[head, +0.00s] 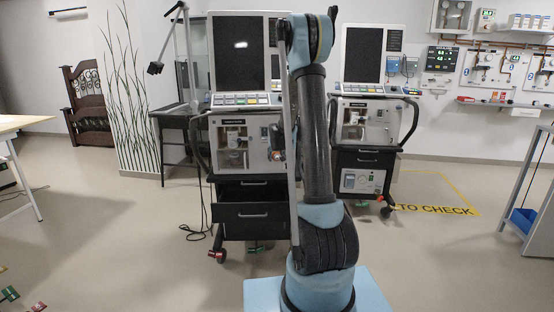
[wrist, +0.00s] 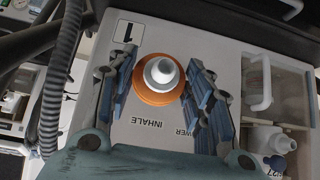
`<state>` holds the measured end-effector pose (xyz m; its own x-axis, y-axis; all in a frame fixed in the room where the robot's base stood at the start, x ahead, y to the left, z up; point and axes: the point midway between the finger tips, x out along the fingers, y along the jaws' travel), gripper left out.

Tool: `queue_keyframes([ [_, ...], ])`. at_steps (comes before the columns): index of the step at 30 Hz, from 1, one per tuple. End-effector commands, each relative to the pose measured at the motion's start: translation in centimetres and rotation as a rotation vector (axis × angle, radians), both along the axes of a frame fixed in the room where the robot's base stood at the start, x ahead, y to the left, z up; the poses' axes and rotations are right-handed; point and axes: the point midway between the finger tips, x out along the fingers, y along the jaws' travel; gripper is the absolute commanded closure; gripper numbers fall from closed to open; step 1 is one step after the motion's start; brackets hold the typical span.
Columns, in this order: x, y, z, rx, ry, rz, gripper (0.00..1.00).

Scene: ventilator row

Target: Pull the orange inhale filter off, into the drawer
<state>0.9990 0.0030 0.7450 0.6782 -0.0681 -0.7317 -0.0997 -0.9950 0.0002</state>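The orange inhale filter (wrist: 158,92), with a white nozzle, sits on the panel marked "INHALE" and "1" in the wrist view. My gripper (wrist: 158,76) is open, with one blue-grey finger on each side of the filter. A gap shows on the left; on the right the finger is close, and contact is unclear. In the head view, my gripper (head: 278,138) is at the right side of the left ventilator's front (head: 232,143), partly hidden by my arm.
A clear-doored compartment (wrist: 262,85) and a white fitting (wrist: 274,143) are right of the filter. A grey corrugated hose (wrist: 60,80) runs at the left. A second ventilator (head: 367,120) stands to the right. Open floor (head: 130,235) lies at the left front.

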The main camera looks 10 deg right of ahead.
Motion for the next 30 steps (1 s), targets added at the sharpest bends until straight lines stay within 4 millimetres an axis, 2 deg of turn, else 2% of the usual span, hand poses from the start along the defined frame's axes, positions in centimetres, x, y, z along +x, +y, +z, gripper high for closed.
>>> queue_keyframes([
  [1,0.0,0.0,0.0,0.000,0.000,0.000,0.87],
  [2,0.0,0.0,0.0,0.000,0.000,0.000,0.94],
  [3,0.0,0.0,0.0,0.000,0.000,0.000,0.97],
  [20,-0.3,0.1,0.0,0.000,0.000,0.000,0.97],
  [30,-1.3,0.2,0.0,0.000,0.000,0.000,0.97],
])
